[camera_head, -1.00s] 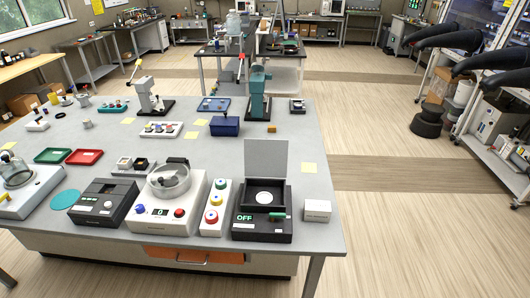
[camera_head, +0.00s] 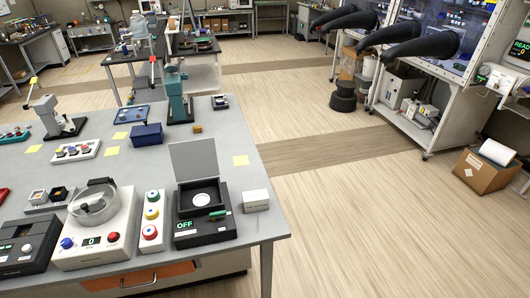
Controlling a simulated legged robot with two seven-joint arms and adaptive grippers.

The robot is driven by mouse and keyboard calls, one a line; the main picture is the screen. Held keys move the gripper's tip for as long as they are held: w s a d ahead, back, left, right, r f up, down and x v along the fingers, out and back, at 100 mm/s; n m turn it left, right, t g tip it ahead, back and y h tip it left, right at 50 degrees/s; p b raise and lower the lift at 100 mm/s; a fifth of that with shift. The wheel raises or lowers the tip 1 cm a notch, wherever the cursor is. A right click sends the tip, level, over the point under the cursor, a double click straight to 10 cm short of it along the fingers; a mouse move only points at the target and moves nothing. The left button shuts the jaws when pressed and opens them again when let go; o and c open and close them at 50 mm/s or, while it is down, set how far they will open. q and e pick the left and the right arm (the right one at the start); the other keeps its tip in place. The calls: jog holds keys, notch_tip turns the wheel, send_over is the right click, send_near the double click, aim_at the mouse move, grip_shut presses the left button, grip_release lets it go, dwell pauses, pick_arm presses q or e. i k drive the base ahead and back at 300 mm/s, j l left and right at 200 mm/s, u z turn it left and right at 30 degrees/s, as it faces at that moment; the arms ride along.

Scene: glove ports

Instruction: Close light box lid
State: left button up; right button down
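The light box (camera_head: 205,213) is a black box near the right front of the grey table. Its grey lid (camera_head: 195,160) stands raised at the back edge, close to upright. Neither of my grippers is in view.
The grey table (camera_head: 235,172) has a white box (camera_head: 256,200) right of the light box and a white button panel (camera_head: 152,220) left of it. Open floor lies to the right. A cardboard box (camera_head: 483,172) stands near the glove-port cabinet (camera_head: 440,35).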

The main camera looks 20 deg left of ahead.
aim_at(192, 160)
jog(key=i+l+z, duration=0.4)
jog(key=i+z, duration=0.55)
jog(key=i, duration=0.15)
jog(key=i+j+u, duration=0.15)
jog(key=i+u, duration=0.6)
jog(key=i+l+u, duration=0.1)
jog(key=i+u, duration=0.3)
jog(key=i+l+u, duration=0.25)
jog(key=i+u, duration=0.15)
jog(key=i+j+u, duration=0.1)
jog(key=i+u, duration=0.25)
jog(key=i, duration=0.75)
jog(key=i+l+u, duration=0.15)
jog(key=i+u, duration=0.25)
jog(key=i, duration=0.7)
jog(key=i+u, duration=0.1)
jog(key=u, duration=0.35)
jog(key=i+u, duration=0.1)
jog(key=u, duration=0.4)
jog(key=i+l+u, duration=0.1)
jog(key=u, duration=0.35)
jog(key=l+u, duration=0.15)
jog(key=u, duration=2.2)
jog(key=j+u, duration=0.65)
jog(key=k+j, duration=0.05)
